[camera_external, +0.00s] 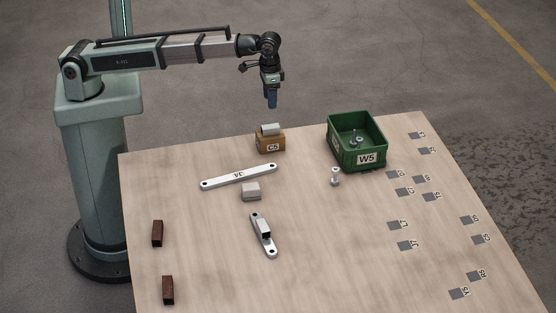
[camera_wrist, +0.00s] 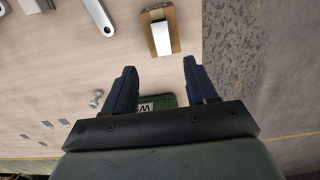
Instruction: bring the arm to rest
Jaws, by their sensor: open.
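My gripper (camera_external: 271,102) hangs pointing down above the far side of the table, in the air above and behind the cardboard-brown block labelled C5 (camera_external: 269,145). In the wrist view my gripper (camera_wrist: 159,68) has its two dark blue fingers spread apart, with nothing held between them. A grey metal piece (camera_external: 270,129) lies on top of the C5 block; it also shows beyond the fingertips in the wrist view (camera_wrist: 161,38), apart from them.
A green bin labelled W5 (camera_external: 345,160) holds bolts; one bolt (camera_external: 335,177) stands outside it. A pale bar (camera_external: 238,177), a beige block (camera_external: 251,191), a smaller bar (camera_external: 257,224) under a metal piece and two brown blocks (camera_external: 157,233) lie nearer. Grey tags mark the right side.

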